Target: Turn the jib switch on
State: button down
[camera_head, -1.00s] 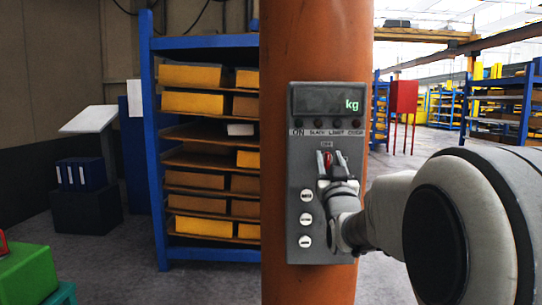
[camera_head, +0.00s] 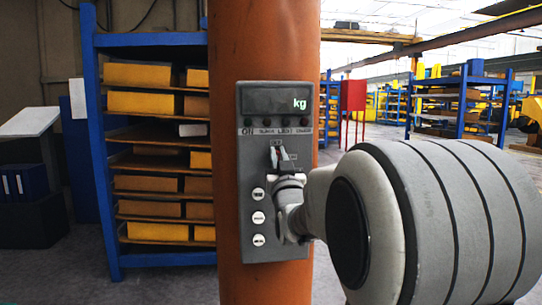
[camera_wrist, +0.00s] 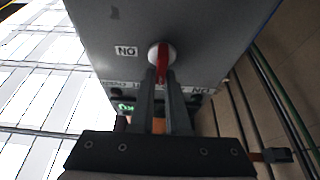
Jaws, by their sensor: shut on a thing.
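The jib switch is on a grey control panel (camera_head: 248,190) fixed to an orange column. In the wrist view its red lever (camera_wrist: 163,62) stands out from a round white base, between the tips of my gripper (camera_wrist: 164,84). My gripper is shut on the lever. In the head view my gripper (camera_head: 279,158) reaches the panel from the right, below the display, and largely hides the switch. A small white label (camera_wrist: 126,51) lies beside the lever's base in the wrist view. The lever's exact setting is hard to tell.
The panel's display (camera_head: 277,100) shows "kg", with several dark lamps below it. Round white buttons (camera_head: 258,218) run down its lower left. A blue shelf rack (camera_head: 95,150) with yellow-fronted bins stands left of the column. A red cabinet (camera_head: 353,96) stands further back.

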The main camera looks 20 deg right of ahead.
jog(key=shift+f+m+b, duration=0.1)
jog(key=shift+m+b, duration=0.2)
jog(key=shift+b, duration=0.05)
jog(key=shift+f+m+h+b, duration=0.1)
jog(key=shift+m+h+b, duration=0.4)
jog(key=shift+m+b, duration=0.2)
jog(key=m+g+h+b, duration=0.1)
jog(key=m+b, duration=0.1)
jog(key=m, duration=0.1)
jog(key=shift+d+m, duration=0.15)
jog(key=shift+m, duration=0.15)
jog(key=shift+s+d+f+m+g+h+p, duration=0.15)
jog(key=shift+m+g+h+p, duration=0.6)
jog(key=shift+m, duration=2)
jog(key=shift+w+d+f+m+g+h+p, duration=0.15)
jog(key=shift+m+g, duration=1.25)
jog(key=shift+m, duration=1.4)
jog(key=shift+s+d+f+m+g+h+p, duration=0.15)
jog(key=shift+m+g+h+p, duration=0.6)
jog(key=shift+m, duration=2)
jog(key=shift+g+y, duration=0.25)
jog(key=shift+g, duration=0.05)
jog(key=c, duration=0.9)
grip_release()
